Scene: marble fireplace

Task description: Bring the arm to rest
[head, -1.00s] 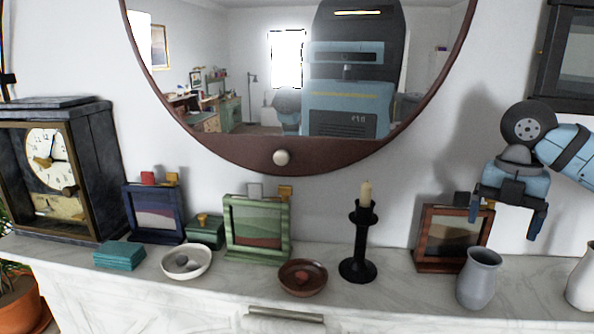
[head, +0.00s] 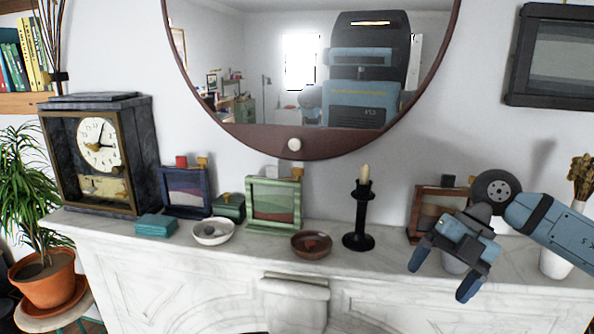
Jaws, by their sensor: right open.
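My right gripper (head: 442,278) is open and empty. It hangs in front of the right end of the marble mantel (head: 340,262), with its fingers pointing down and toward me. My right arm (head: 560,235) comes in from the right edge, in front of a white vase (head: 553,264). My left gripper is not in view.
On the mantel stand a black candlestick (head: 359,220), a brown bowl (head: 311,244), a white bowl (head: 213,231), a green frame (head: 274,225), a blue frame (head: 186,210), a teal box (head: 156,225) and a clock (head: 143,160). A potted plant (head: 47,278) stands left.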

